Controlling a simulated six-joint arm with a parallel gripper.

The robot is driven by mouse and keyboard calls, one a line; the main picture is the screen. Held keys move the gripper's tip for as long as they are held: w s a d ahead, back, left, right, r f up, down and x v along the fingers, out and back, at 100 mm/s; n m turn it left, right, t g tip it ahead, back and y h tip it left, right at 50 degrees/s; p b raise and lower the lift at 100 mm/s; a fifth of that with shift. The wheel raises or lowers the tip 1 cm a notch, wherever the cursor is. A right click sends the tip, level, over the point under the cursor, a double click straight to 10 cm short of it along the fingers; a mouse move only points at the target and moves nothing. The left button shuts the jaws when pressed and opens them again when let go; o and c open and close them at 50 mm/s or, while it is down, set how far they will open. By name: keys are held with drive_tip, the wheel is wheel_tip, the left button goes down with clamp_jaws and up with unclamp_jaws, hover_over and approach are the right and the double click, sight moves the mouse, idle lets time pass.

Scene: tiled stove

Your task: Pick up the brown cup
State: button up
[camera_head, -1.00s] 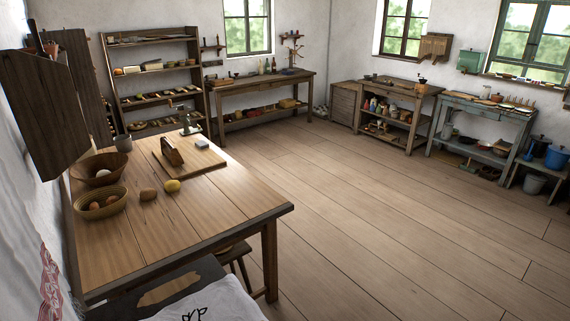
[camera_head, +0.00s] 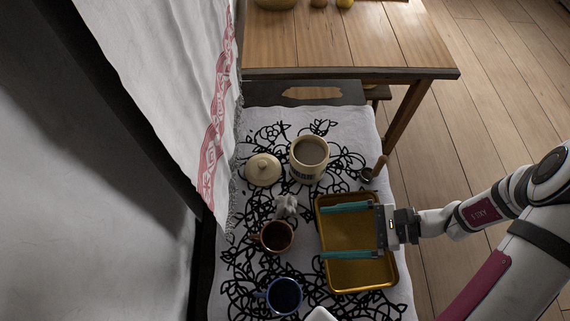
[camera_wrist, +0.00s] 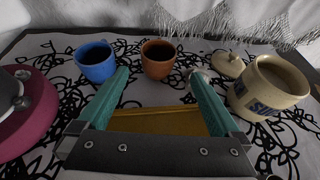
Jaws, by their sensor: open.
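The brown cup (camera_head: 273,237) stands upright on the patterned cloth in the head view, with dark contents or a dark inside and its handle toward the left. It also shows in the wrist view (camera_wrist: 158,62), beyond and between the fingertips. My gripper (camera_head: 322,232) is open and empty, its two teal fingers pointing left over the golden tray (camera_head: 347,283). The fingertips end a short way right of the cup, apart from it. In the wrist view my gripper (camera_wrist: 160,76) shows its fingers spread wide.
A blue cup (camera_head: 284,295) stands just below the brown one in the head view. A small grey figure (camera_head: 286,205), a cream jar (camera_head: 310,170) and its lid (camera_head: 263,170) stand above it. A hanging white cloth (camera_head: 165,60) borders the left side.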

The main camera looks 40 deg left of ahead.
sight(264, 238)
drive_tip(key=x, duration=1.3)
drive_tip(key=shift+s+f, duration=0.2)
drive_tip(key=shift+f, duration=0.35)
drive_tip(key=c, duration=1.2)
drive_tip(key=shift+c, duration=0.2)
drive_tip(key=shift+r, duration=0.15)
